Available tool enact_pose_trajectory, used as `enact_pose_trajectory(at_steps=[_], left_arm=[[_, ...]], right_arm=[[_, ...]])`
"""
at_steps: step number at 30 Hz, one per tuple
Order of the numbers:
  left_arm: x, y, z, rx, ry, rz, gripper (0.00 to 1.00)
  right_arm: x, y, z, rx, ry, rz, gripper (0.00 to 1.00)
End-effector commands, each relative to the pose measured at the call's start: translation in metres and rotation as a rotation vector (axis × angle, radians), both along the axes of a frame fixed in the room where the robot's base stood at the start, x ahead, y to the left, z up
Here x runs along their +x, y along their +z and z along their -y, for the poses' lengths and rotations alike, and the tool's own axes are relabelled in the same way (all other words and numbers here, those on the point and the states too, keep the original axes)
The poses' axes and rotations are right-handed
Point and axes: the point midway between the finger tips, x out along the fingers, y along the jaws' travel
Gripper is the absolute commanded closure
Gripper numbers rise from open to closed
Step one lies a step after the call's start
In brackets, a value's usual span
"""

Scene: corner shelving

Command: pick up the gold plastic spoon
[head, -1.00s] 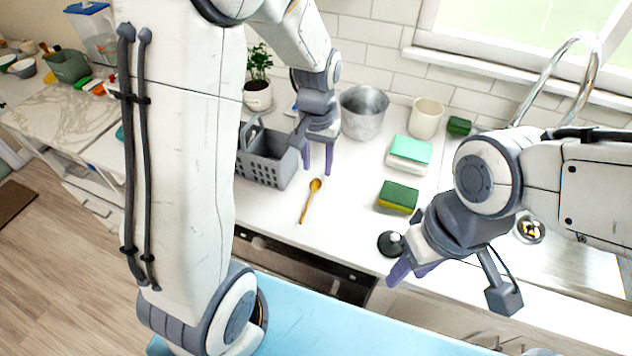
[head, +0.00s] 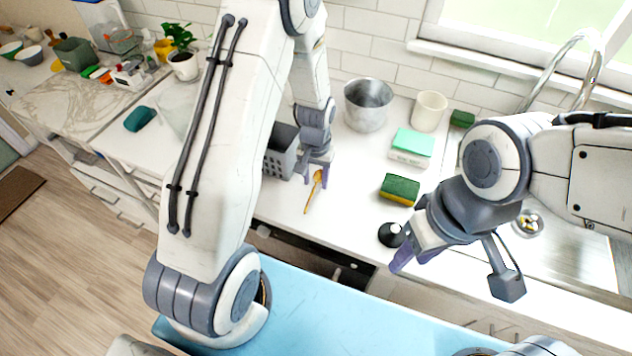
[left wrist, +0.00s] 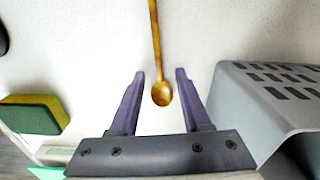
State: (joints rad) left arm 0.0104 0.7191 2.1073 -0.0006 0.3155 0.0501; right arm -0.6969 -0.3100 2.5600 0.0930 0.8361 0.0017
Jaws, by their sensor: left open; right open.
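The gold spoon (head: 314,190) lies on the white counter, its bowl toward the back and its handle toward the front edge. My left gripper (head: 318,178) is open at the bowl end of the spoon. In the left wrist view the spoon (left wrist: 158,60) lies lengthwise, with its bowl between the two purple fingers of my left gripper (left wrist: 160,73). The fingers stand apart from the bowl on both sides. My right gripper (head: 412,258) is open and empty over the counter's front edge, near a black round knob-like object.
A grey basket (head: 281,150) stands close beside my left gripper; it also shows in the left wrist view (left wrist: 240,105). A green-yellow sponge (head: 400,189), a metal pot (head: 367,104) and a cream cup (head: 429,110) stand to the right. Counter around the spoon's handle is clear.

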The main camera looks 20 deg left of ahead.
Motion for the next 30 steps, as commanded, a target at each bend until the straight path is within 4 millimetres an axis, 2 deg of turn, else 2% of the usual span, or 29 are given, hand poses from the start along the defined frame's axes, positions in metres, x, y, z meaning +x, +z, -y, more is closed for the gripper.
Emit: enact_pose_trajectory(at_steps=[7, 8, 9, 11, 12, 23, 30], left_arm=[[0.0, -0.003, 0.0, 0.0, 0.0, 0.001, 0.53], [0.0, -0.003, 0.0, 0.0, 0.0, 0.001, 0.6], [0.0, -0.003, 0.0, 0.0, 0.0, 0.001, 0.75], [0.0, -0.002, 0.0, 0.0, 0.0, 0.001, 0.98], [0.0, -0.002, 0.0, 0.0, 0.0, 0.001, 1.0], [0.0, -0.001, 0.0, 0.0, 0.0, 0.001, 1.0], [0.001, 0.015, 0.0, 0.0, 0.0, 0.005, 1.0]], right_arm=[[0.0, 0.0, 0.0, 0.0, 0.0, 0.0, 0.56], [0.0, 0.0, 0.0, 0.0, 0.0, 0.0, 0.56], [0.0, 0.0, 0.0, 0.0, 0.0, 0.0, 0.56], [0.0, 0.0, 0.0, 0.0, 0.0, 0.0, 0.56], [0.0, 0.0, 0.0, 0.0, 0.0, 0.0, 0.56], [0.0, 0.0, 0.0, 0.0, 0.0, 0.0, 0.56], [0.0, -0.007, 0.0, 0.0, 0.0, 0.0, 0.56]])
